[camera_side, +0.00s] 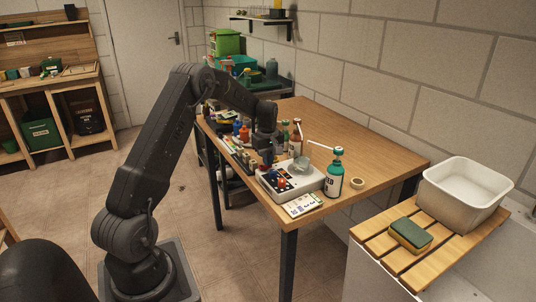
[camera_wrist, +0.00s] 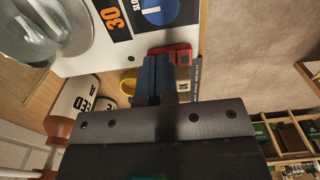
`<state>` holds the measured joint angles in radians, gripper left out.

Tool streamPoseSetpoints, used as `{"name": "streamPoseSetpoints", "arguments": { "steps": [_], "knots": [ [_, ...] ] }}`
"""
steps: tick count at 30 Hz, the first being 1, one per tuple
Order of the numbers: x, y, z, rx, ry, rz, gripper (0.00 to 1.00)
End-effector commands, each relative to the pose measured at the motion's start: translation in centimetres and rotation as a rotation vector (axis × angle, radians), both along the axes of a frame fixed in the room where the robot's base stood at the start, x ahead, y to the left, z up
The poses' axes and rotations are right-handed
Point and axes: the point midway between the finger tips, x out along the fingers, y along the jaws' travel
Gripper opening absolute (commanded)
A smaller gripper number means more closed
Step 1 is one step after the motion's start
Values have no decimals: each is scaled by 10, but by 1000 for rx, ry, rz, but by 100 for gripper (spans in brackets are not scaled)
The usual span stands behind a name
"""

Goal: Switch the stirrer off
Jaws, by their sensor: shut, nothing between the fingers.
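A red part (camera_wrist: 184,50) lies at the panel's lower edge, partly hidden by my fingers. My gripper (camera_wrist: 158,65) is shut and empty, its dark blue fingers overlapping the red part in the picture. Whether they touch it I cannot tell. In the side view my gripper (camera_side: 267,155) is just left of the stirrer.
A green-capped bottle (camera_side: 334,178) stands right of the stirrer, near a roll of tape (camera_side: 357,183). Several bottles and small items crowd the table around my gripper. A printed card (camera_side: 303,205) lies in front. The table's right rear part is clear.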

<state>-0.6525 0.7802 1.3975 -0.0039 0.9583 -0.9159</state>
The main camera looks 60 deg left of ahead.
Motion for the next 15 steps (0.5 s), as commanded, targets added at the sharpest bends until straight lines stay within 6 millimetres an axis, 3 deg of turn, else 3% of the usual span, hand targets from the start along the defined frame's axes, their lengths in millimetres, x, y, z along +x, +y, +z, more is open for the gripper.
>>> {"name": "streamPoseSetpoints", "arguments": {
  "steps": [15],
  "knots": [
    [1, 0, -5, -1, 2, 0, 0]
  ]
}}
